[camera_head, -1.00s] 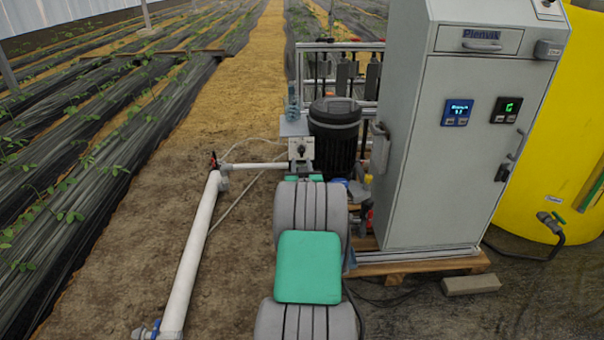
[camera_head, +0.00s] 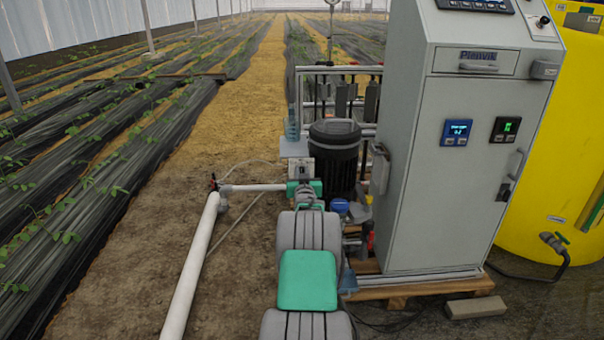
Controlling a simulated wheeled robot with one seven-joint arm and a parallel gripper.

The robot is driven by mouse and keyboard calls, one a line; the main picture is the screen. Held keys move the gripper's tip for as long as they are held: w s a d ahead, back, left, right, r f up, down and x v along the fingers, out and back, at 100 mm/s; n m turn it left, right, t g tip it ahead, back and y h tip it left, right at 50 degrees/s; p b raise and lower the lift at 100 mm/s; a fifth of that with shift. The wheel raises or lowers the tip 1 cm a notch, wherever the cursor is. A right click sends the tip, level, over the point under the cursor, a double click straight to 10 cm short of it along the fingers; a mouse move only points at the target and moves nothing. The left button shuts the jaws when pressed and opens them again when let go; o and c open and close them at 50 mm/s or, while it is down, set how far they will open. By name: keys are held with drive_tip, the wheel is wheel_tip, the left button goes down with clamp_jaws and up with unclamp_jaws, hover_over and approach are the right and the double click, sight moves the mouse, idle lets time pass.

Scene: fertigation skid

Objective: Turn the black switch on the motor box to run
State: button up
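The motor box (camera_head: 300,168) is a small grey box on the left side of the dark, ribbed motor (camera_head: 336,150). Its black switch is tiny at this distance, and I cannot read its setting. My grey and green arm reaches forward from the bottom of the view. Its far end, with my gripper (camera_head: 306,190), is in front of the lower part of the box. The fingers are too small and too covered by my own arm to see their opening. I cannot tell whether they touch the switch.
A tall grey control cabinet (camera_head: 450,170) on a wooden pallet (camera_head: 415,290) stands close on the right, with a yellow tank (camera_head: 560,140) behind it. A white pipe (camera_head: 195,260) runs along the ground at left. Bare soil lies between pipe and arm.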

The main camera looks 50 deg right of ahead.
clamp_jaws()
drive_tip(key=shift+f+n+b, duration=0.1)
drive_tip(key=shift+n+b, duration=0.2)
drive_tip(key=shift+b, duration=0.15)
drive_tip(key=shift+w+a+f+n+b, duration=0.1)
drive_tip(key=shift+w+a+n+b, duration=0.05)
drive_tip(key=shift+n+b, duration=1.15)
drive_tip(key=shift+w+a+n+b, duration=0.1)
drive_tip(key=shift+n+b, duration=0.95)
drive_tip(key=shift+n, duration=0.45)
drive_tip(key=shift+w+a+f+n+b, duration=0.1)
drive_tip(key=shift+w+a+n+b, duration=0.05)
drive_tip(key=shift+n+b, duration=1.15)
drive_tip(key=shift+r, duration=0.1)
drive_tip(key=shift+o, duration=1.8)
unclamp_jaws()
